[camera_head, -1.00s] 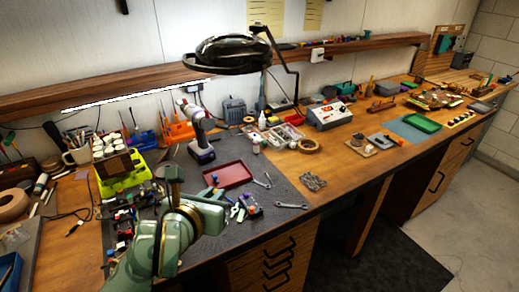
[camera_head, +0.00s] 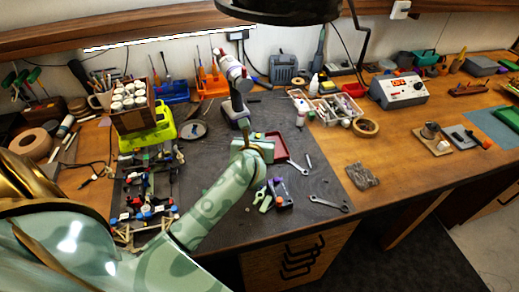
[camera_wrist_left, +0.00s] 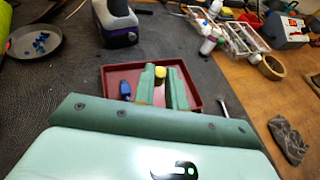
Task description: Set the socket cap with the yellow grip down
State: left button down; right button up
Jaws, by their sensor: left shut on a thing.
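My left gripper (camera_wrist_left: 161,88) shows at the centre of the left wrist view, shut on the socket cap with the yellow grip (camera_wrist_left: 160,72). Only the cap's yellow top shows between the two green fingers; its lower part is hidden. The gripper is over the red tray (camera_wrist_left: 190,72), and I cannot tell whether the cap touches the tray floor. A blue-handled piece (camera_wrist_left: 125,90) is in the tray, left of the fingers. In the head view, my left arm hides much of the tray (camera_head: 279,150). My right gripper is not in view.
A cordless screwdriver (camera_head: 235,85) stands just behind the tray. Wrenches (camera_head: 328,203) and a small purple-and-black part (camera_head: 280,190) lie in front of it on the dark mat. Left are a yellow-green holder (camera_head: 160,130) and a cluttered chassis.

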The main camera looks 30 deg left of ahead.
pick_arm(q)
jog(key=shift+w+a+f, duration=0.15)
jog(key=shift+w+f, duration=0.45)
jog(key=shift+f, duration=0.15)
jog(key=shift+w+a+f+b, duration=0.25)
jog(key=shift+w+f+b, duration=0.05)
jog(key=shift+f, duration=0.15)
notch_tip(320, 180, down, 3)
jog(key=shift+w+f+b, duration=0.1)
jog(key=shift+f+b, duration=0.1)
jog(key=shift+b, duration=0.4)
jog(key=shift+r, duration=0.1)
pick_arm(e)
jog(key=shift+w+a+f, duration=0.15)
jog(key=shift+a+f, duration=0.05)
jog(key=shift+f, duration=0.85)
